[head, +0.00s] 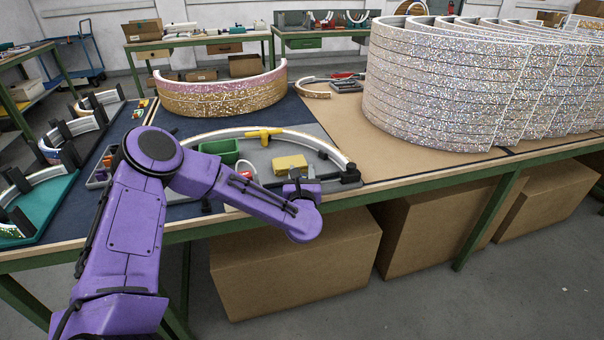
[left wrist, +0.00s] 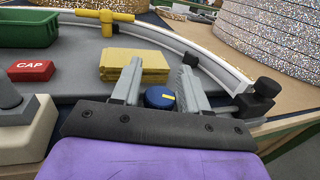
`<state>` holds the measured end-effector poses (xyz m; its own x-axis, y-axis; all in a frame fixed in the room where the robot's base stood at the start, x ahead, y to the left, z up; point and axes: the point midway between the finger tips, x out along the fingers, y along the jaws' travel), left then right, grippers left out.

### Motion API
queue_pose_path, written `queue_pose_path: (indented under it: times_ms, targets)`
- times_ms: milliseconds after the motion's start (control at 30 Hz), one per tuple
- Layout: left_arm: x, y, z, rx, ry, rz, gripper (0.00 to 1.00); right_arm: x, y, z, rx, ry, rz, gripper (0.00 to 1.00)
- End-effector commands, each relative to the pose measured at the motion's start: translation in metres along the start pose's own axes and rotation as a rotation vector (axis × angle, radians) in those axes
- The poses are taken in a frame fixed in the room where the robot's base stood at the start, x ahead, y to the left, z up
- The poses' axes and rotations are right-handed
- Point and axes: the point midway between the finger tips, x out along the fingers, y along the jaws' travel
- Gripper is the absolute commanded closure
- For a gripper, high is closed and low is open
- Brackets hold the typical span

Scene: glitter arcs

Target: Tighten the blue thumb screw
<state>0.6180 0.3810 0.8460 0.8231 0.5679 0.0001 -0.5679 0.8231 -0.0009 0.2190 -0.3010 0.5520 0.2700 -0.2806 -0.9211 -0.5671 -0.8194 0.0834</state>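The blue thumb screw (left wrist: 160,97) shows in the left wrist view as a round blue knob with a yellow mark on top. It lies between the two grey fingers of my left gripper (left wrist: 160,77), which are apart, one on each side of it. I cannot tell whether either finger touches the knob. In the head view my purple left arm reaches over the front edge of the bench, and its gripper (head: 302,185) is at the right end of the curved rail (head: 225,133). The screw is hard to make out there. My right gripper is not in view.
A yellow block (head: 290,163), a green bin (head: 220,150) and a yellow T-handled tool (head: 264,133) lie near the gripper. A red CAP block (left wrist: 31,70) is at left. A black end clamp (left wrist: 260,93) is close on the right. Tall glitter arcs (head: 430,90) stand at right.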

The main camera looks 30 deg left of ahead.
Motion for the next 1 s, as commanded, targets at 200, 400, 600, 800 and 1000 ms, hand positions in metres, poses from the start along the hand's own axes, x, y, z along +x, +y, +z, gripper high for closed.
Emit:
queue_pose_path:
  times_ms: [200,400,600,800,1000]
  targets:
    - [0.0,0.0,0.0,0.0,0.0,0.0,0.97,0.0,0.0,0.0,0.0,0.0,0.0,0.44]
    - [-0.001,0.0,-0.001,0.001,0.001,-0.023,0.97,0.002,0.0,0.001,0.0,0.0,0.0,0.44]
    - [-0.001,-0.001,-0.002,-0.002,0.001,-0.11,0.97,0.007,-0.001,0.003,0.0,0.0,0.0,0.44]
    - [-0.001,-0.003,-0.003,-0.003,0.001,-0.267,0.97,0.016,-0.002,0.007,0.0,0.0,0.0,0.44]
    - [-0.002,-0.005,-0.004,-0.006,-0.001,-0.454,0.97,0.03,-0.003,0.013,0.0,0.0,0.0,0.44]
